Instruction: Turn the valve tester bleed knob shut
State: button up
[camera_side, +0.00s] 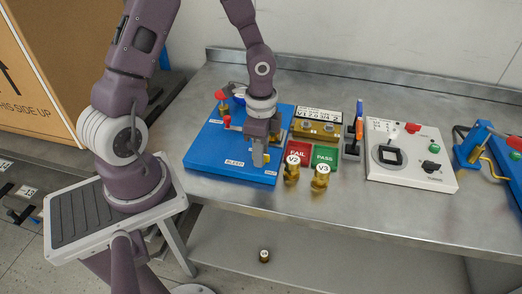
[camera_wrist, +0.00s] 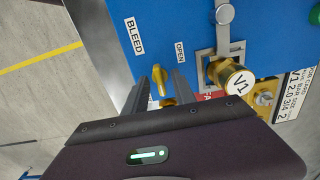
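The blue valve tester (camera_side: 205,150) lies on the steel bench. Its yellow bleed knob (camera_wrist: 159,80) shows in the wrist view, near the BLEED label (camera_wrist: 134,36) and the OPEN label (camera_wrist: 180,52). My gripper (camera_wrist: 158,84) is open, with one finger on each side of the knob and the knob visible in the gap. I cannot tell whether either finger touches it. In the side view my gripper (camera_side: 259,160) is low over the tester's front right part and mostly hides the knob.
A brass valve marked V1 (camera_wrist: 240,82) sits in the tester's fixture, close right of my fingers in the wrist view. Valves V2 (camera_side: 292,170) and V3 (camera_side: 320,178) stand by the FAIL and PASS pads. A white control box (camera_side: 410,155) stands farther right.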

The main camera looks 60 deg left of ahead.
notch_tip(320, 180, up, 7)
jog(key=shift+r, duration=0.2)
jog(key=s+d+r+n+t, duration=0.2)
jog(key=s+d+r+n, duration=0.1)
jog(key=s+r, duration=0.4)
jog(key=s+d+r+n+t, duration=0.3)
jog(key=s+r+n, duration=0.3)
jog(key=r, duration=0.3)
jog(key=shift+s+r+t, duration=0.25)
jog(key=shift+s+t, duration=0.05)
jog(key=shift+s, duration=0.2)
